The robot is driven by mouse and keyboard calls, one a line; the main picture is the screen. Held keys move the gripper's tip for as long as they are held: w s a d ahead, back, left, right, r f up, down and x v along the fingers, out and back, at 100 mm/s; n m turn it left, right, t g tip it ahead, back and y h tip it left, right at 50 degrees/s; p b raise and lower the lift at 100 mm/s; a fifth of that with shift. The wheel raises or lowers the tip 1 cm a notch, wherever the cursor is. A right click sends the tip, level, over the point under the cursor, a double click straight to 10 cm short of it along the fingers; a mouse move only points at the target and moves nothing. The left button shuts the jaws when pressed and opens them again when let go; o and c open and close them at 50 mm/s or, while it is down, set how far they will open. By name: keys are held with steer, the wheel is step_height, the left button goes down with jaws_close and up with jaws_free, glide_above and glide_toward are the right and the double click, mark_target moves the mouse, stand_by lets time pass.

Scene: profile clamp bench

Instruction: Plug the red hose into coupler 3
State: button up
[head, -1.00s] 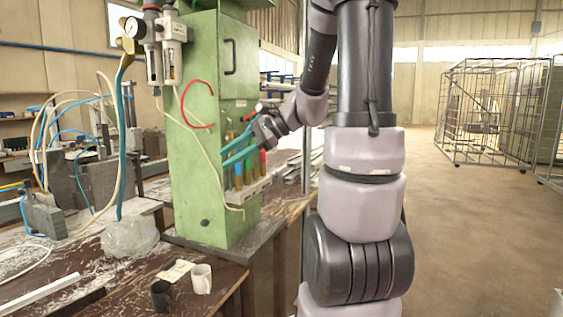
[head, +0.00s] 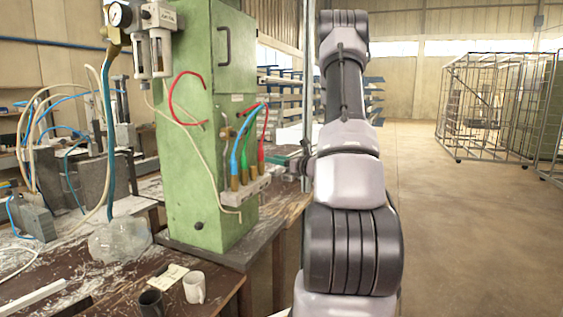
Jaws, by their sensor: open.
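A pale manifold block (head: 246,190) on the front of the green cabinet carries a row of brass couplers (head: 235,183). Their numbers are too small to read. A red hose (head: 263,135) curves down to the right part of the row; its lower end meets a coupler there, but I cannot tell how firmly it is seated. A blue hose (head: 236,150) and a green hose (head: 247,147) run down to couplers left of it. My gripper (head: 284,160), with teal fingers, is right of the manifold, apart from the hoses, open and seemingly empty. My arm partly hides its wrist.
The green cabinet (head: 200,200) stands on the bench, with a red curved line (head: 172,103) and a pale hose on its side. Two mugs (head: 194,287) stand at the front edge. A clear plastic bag (head: 118,240) lies left. Open floor (head: 450,240) and wire cages lie right.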

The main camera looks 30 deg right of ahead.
mark_target(261, 145)
steer(key=x, duration=0.7)
steer(key=shift+w+a, duration=0.1)
jaws_close()
steer(key=shift+r, duration=0.9)
stand_by(2.1)
steer(key=shift+r, duration=1.1)
steer(key=s+d, duration=0.5)
steer(key=s, duration=0.1)
stand_by(1.3)
steer(key=shift+s+a, duration=0.15)
steer(key=shift+s, duration=0.05)
